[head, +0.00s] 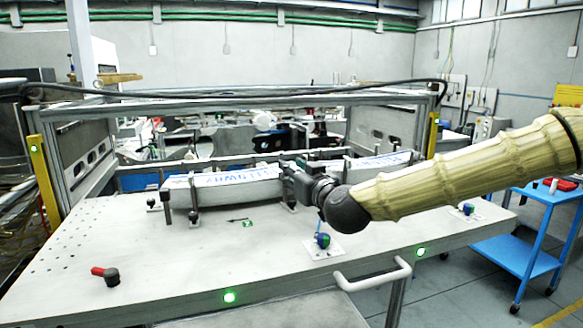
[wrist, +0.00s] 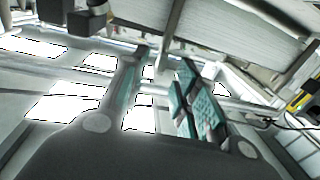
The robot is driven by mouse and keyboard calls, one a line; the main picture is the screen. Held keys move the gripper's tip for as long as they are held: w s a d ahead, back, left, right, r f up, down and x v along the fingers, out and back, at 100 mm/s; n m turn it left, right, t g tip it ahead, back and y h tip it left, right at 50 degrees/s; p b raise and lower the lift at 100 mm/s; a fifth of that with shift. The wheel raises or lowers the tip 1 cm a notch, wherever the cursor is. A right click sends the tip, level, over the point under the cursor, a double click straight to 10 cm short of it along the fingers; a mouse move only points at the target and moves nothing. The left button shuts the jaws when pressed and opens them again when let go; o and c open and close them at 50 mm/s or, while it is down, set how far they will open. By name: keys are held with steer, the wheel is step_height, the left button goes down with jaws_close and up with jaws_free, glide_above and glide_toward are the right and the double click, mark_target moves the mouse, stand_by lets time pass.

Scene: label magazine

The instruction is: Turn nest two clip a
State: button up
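Nest two seems to be the white printed stack (head: 235,186) by the green "2" mark (head: 247,224) on the white table. Upright metal posts with dark feet stand along it. I cannot tell which part is clip a. My gripper (head: 285,166) is at the right end of this stack, close to a post there; I cannot tell whether it touches. In the wrist view my gripper (wrist: 163,62) has its teal-padded fingers apart, with no object clearly held between them. A pale ribbed stack (wrist: 240,30) and a dark block (wrist: 90,22) lie beyond the fingertips.
A second white stack (head: 378,163) is to the right. Blue-green knobs on white plates stand at the front (head: 323,240) and right (head: 468,209). A red-handled black clamp (head: 106,275) is front left. A metal frame bar (head: 240,103) runs behind. The table's front left is mostly clear.

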steer(key=shift+w+a+f, duration=0.1)
steer(key=shift+w+f, duration=0.05)
steer(key=shift+w, duration=0.55)
steer(key=shift+a, duration=0.15)
jaws_close()
